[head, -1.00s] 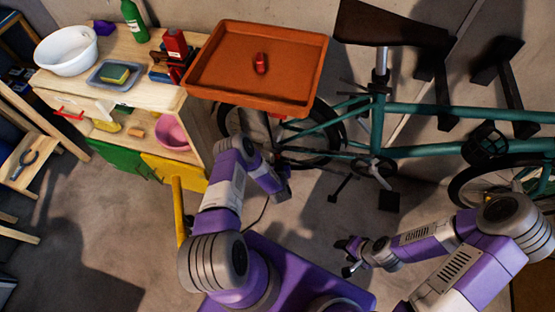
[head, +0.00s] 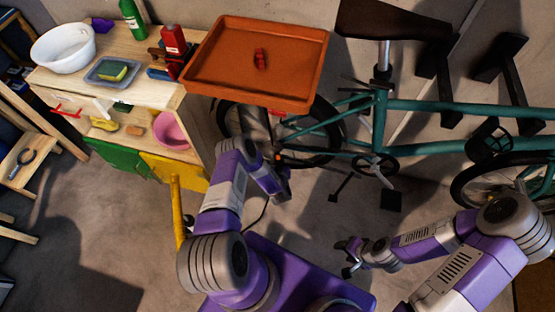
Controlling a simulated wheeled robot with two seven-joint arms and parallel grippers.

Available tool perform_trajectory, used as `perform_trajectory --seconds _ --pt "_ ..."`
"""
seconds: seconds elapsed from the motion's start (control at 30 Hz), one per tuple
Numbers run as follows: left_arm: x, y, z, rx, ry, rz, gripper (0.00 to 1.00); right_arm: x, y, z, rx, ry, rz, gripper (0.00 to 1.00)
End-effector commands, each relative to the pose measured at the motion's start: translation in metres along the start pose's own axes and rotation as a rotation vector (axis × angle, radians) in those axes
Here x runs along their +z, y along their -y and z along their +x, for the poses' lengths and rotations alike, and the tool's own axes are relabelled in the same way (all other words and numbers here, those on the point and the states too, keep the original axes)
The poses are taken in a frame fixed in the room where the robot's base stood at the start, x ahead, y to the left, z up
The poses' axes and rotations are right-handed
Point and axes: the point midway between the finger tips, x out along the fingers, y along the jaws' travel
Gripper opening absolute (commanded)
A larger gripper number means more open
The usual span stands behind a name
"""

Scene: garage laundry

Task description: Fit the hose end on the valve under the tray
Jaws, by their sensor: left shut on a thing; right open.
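The orange-brown tray (head: 208,77) is at the top centre, with a small red ribbed piece (head: 260,59) on its floor. Under its front edge a small red part (head: 277,112) shows, perhaps the valve; the rest is hidden by the tray. My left gripper (head: 283,190) is below the tray and in front of the bicycle wheel, apart from the red part. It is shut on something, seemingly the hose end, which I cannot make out. A thin dark hose (head: 259,215) curves down from near it. My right gripper (head: 347,257) is open and empty over the floor at the lower right.
A teal bicycle (head: 430,110) stands behind and right of the tray, its pedals near my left gripper. A wooden workbench (head: 140,85) at left holds a white basin (head: 64,48), a sponge tray and bottles.

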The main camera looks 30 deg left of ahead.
Motion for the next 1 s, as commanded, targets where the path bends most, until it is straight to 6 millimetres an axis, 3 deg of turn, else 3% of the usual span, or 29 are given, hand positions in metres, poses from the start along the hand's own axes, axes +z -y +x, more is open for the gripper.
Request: perform_trajectory --seconds 0.87,0.9,1.0 --pt "0.015 0.000 0.006 0.000 0.000 0.001 0.00 -0.001 -0.005 0.013 0.000 0.000 0.000 0.54" --pt "0.015 0.000 0.006 0.000 0.000 0.001 0.30 -0.001 -0.005 0.013 0.000 0.000 0.000 0.54" --pt "0.015 0.000 0.006 0.000 0.000 0.001 0.46 -0.001 -0.005 0.013 0.000 0.000 0.000 0.54"
